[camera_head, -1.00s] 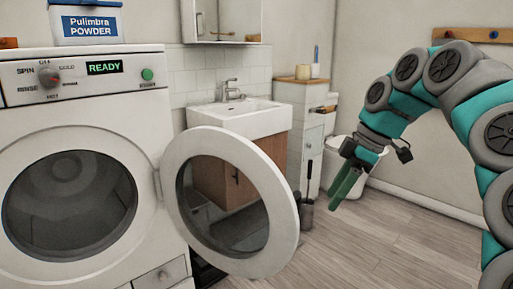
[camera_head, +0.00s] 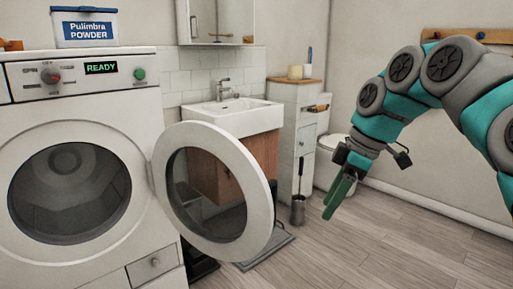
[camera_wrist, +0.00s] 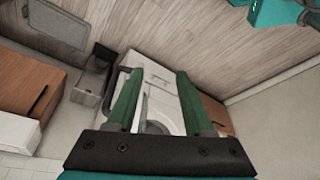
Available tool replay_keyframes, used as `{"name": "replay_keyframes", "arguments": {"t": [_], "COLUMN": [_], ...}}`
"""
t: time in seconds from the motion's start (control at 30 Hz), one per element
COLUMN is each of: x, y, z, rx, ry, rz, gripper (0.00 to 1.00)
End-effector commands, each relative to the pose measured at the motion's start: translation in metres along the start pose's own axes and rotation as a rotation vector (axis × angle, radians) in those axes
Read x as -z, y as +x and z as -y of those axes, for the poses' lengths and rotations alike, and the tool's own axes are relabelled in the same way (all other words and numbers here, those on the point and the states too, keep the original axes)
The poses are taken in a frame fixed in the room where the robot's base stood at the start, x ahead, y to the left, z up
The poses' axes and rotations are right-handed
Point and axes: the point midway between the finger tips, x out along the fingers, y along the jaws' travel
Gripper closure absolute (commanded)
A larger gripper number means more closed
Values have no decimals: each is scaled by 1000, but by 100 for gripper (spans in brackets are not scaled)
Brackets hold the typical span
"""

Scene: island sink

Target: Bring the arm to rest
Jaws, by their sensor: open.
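My gripper (camera_head: 338,197) hangs at the end of my teal and grey arm, on the right of the head view. Its green fingers point down, above the floor and in front of the toilet. In the wrist view the two fingers of my gripper (camera_wrist: 156,85) stand wide apart. Nothing is held between them; pale fixtures show beyond, too unclear to name surely. The arm is bent in an arch and touches nothing that I can see.
A washing machine (camera_head: 22,130) stands at left, its round door (camera_head: 262,205) swung out. A sink (camera_head: 262,119) on a wooden cabinet, a narrow cabinet (camera_head: 284,150), a brush holder (camera_head: 298,210) and the toilet (camera_head: 325,174) line the back. The floor (camera_head: 400,245) at right is clear.

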Motion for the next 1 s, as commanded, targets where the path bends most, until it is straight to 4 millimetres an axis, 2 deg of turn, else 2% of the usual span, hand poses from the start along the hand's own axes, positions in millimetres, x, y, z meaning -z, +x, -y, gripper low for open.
{"name": "replay_keyframes", "arguments": {"t": [0.27, 0.37, 0.53, 0.77, 1.0], "x": [6, 4, -11, -53, -112], "y": [15, 28, 59, 108, 156], "z": [41, 65, 111, 172, 233], "rx": [-9, -15, -30, -58, -106], "ry": [102, 177, 356, 667, 1043], "rz": [62, 98, 175, 284, 377], "gripper": [48, 48, 48, 48, 48]}}
